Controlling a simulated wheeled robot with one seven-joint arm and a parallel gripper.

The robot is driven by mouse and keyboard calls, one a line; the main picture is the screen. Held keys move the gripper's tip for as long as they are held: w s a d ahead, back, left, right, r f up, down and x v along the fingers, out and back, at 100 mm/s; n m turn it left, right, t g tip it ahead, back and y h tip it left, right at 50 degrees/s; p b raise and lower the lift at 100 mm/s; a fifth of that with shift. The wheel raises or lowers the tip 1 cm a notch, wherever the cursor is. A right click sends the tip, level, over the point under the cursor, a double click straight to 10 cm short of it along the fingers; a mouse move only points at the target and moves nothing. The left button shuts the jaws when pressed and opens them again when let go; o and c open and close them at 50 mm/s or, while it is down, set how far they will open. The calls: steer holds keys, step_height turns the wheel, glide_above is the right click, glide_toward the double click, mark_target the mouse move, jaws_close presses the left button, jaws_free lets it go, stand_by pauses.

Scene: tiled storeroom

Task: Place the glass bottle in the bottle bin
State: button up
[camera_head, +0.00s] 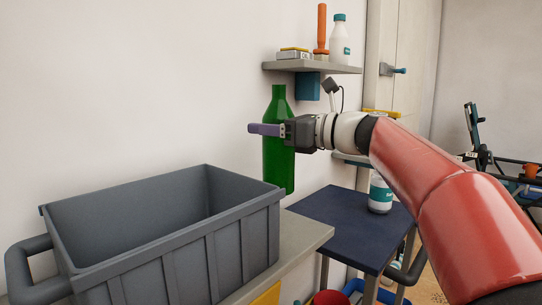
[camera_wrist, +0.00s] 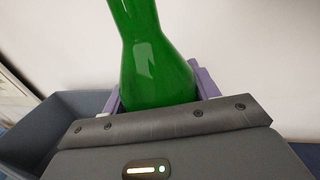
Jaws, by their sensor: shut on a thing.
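The green glass bottle (camera_head: 278,165) is held upright in the air in my gripper (camera_head: 268,131), just right of the grey bin. The gripper is shut on the bottle's upper body, with a purple finger across its front. In the wrist view the bottle (camera_wrist: 152,62) stands between the purple fingers (camera_wrist: 155,90). The grey bin (camera_head: 225,240) stands on a light counter at the lower left. Its rim is lower than my gripper, and the part of its inside that shows looks empty. The bin also shows in the wrist view (camera_wrist: 50,128), left of the bottle.
A dark blue table (camera_head: 345,225) bears a white bottle with a teal label (camera_head: 380,192). A wall shelf (camera_head: 310,67) above holds a small white bottle (camera_head: 340,40) and an orange-handled item (camera_head: 321,28). Free air lies between bottle and bin.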

mark_target(271, 156)
steer(key=shift+f, duration=3.1)
steer(key=o, duration=0.9)
steer(key=shift+o, duration=0.2)
